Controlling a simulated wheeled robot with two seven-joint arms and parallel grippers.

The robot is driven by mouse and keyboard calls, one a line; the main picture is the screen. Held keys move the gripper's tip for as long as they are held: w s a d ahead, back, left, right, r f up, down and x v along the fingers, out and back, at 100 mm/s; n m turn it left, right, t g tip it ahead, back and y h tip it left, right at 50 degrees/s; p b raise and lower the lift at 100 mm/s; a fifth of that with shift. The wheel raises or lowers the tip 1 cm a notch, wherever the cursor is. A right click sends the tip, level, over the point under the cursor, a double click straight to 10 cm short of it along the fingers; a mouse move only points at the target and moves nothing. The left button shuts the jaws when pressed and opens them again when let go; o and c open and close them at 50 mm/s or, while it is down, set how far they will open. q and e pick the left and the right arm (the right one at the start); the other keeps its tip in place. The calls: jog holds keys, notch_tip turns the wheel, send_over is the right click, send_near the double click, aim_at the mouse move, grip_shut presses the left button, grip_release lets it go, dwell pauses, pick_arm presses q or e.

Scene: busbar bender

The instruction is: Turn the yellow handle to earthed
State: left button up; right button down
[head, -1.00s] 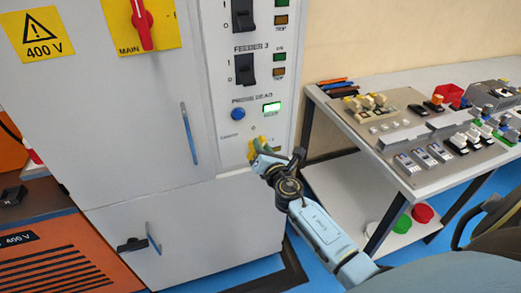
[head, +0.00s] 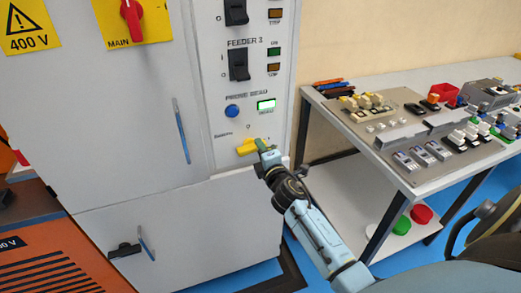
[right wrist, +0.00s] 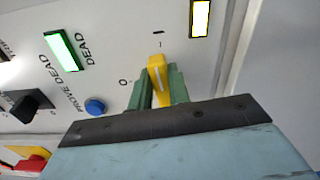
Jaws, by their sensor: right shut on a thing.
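The yellow handle (head: 247,147) sits low on the cabinet's control panel, below the blue button and lit green lamp. In the head view it lies nearly level, its right end slightly higher. My right gripper (head: 264,147) is at its right end. In the right wrist view the green fingers of the right gripper (right wrist: 160,90) are shut around the yellow handle (right wrist: 157,75), one on each side. There its white line points to the "I" mark, with "O" off to the left. The small label left of the handle is unreadable. My left gripper is not in view.
The blue button (head: 232,111) and the green PROVE DEAD lamp (head: 266,105) are close above the handle. The FEEDER 3 switch (head: 238,65) and red MAIN switch (head: 131,18) are higher. A workbench (head: 405,178) with several devices stands to the right.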

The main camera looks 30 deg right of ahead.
jog(key=shift+f+m, duration=0.15)
jog(key=shift+m, duration=0.75)
jog(key=c, duration=1.3)
grip_release()
jog(key=shift+s, duration=0.1)
jog(key=v, duration=1.3)
jog(key=shift+s, duration=0.15)
jog(key=shift+f, duration=0.15)
